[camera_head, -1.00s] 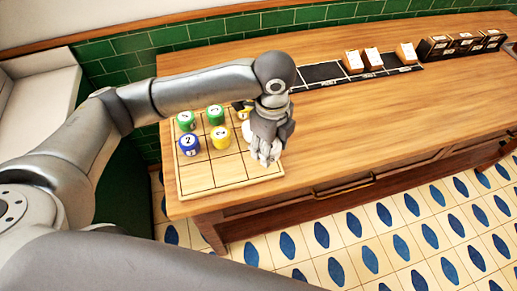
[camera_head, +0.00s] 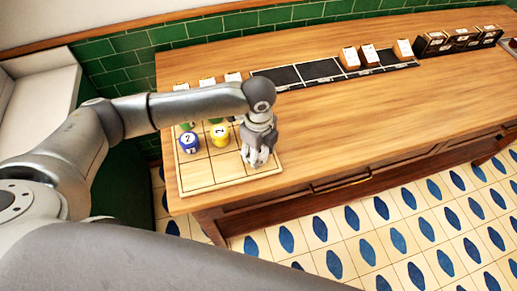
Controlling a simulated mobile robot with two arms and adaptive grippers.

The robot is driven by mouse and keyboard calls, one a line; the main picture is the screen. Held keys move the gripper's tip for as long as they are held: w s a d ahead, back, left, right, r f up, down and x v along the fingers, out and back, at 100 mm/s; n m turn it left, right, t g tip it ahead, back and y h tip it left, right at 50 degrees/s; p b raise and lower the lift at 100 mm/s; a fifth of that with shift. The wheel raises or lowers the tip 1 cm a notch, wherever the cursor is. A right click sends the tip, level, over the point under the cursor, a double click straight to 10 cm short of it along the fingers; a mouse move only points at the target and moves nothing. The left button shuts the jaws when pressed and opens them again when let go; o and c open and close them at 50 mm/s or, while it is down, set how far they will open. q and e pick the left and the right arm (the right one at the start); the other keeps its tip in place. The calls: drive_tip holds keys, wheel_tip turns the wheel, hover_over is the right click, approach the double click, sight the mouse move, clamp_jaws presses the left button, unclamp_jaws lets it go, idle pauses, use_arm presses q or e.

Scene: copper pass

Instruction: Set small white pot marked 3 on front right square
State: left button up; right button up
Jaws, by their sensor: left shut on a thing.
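The square wooden board (camera_head: 207,175) with a grid lies at the left end of the wooden counter. On it stand a blue pot marked 2 (camera_head: 189,142) and a yellow pot marked 2 (camera_head: 219,133). A green pot (camera_head: 186,126) shows only partly behind my arm. My left gripper (camera_head: 257,162) points down over the right side of the board, near its front right square. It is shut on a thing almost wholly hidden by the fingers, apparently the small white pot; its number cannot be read. My right gripper is out of view.
A black strip (camera_head: 325,69) lies along the back of the counter, with small card-topped boxes on it. Dark boxes (camera_head: 432,42) stand at the back right. The middle of the counter and the board's front row at left are clear.

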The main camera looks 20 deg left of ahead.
use_arm(q)
drive_tip(key=o, duration=1.1)
drive_tip(key=shift+f, duration=0.1)
wheel_tip(320, 180, up, 12)
drive_tip(key=b, duration=0.2)
drive_tip(key=shift+r, duration=0.2)
